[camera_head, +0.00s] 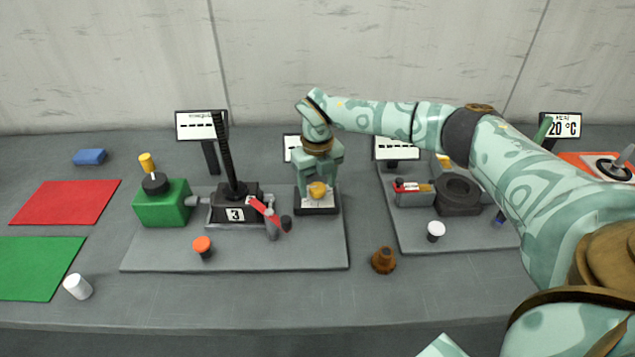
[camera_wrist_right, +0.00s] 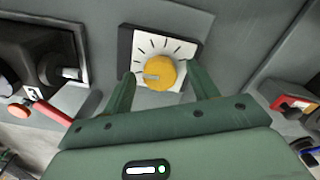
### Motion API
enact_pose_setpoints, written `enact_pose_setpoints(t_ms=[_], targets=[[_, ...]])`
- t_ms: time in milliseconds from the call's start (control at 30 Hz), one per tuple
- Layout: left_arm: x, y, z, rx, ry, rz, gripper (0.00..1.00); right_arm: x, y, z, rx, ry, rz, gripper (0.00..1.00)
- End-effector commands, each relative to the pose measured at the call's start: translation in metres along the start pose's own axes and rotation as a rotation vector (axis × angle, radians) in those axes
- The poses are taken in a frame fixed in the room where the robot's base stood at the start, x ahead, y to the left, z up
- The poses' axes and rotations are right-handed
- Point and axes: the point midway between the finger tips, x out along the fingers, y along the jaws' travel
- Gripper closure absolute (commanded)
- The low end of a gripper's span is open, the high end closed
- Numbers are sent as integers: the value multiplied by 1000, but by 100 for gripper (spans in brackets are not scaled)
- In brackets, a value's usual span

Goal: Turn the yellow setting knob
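The yellow setting knob (camera_head: 317,190) sits on a white dial plate with black tick marks, on the right part of the left grey board. In the right wrist view the round knob (camera_wrist_right: 159,73) shows near the top middle, with a pointer mark on its left side. My right gripper (camera_head: 318,183) is over the dial from above. Its two green fingers (camera_wrist_right: 160,77) are open, one on each side of the knob, with a visible gap to it on both sides. My left gripper is not in view.
An orange-topped knob (camera_head: 202,246) is in front. A brown part (camera_head: 384,260) lies right of the board. The front table strip is mostly clear.

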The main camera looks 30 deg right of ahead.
Motion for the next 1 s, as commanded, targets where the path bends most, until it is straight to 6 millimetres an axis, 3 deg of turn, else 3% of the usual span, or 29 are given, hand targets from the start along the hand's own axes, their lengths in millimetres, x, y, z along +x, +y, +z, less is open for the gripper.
enact_pose_setpoints(t_ms=[267,367,800,1000], targets=[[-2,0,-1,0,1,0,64,-7,0,0,1,0,0,41],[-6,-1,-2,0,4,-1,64,-24,0,0,1,-1,0,41],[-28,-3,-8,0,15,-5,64,-137,0,0,1,-2,0,41],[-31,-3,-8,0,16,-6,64,-159,0,0,0,0,0,41]])
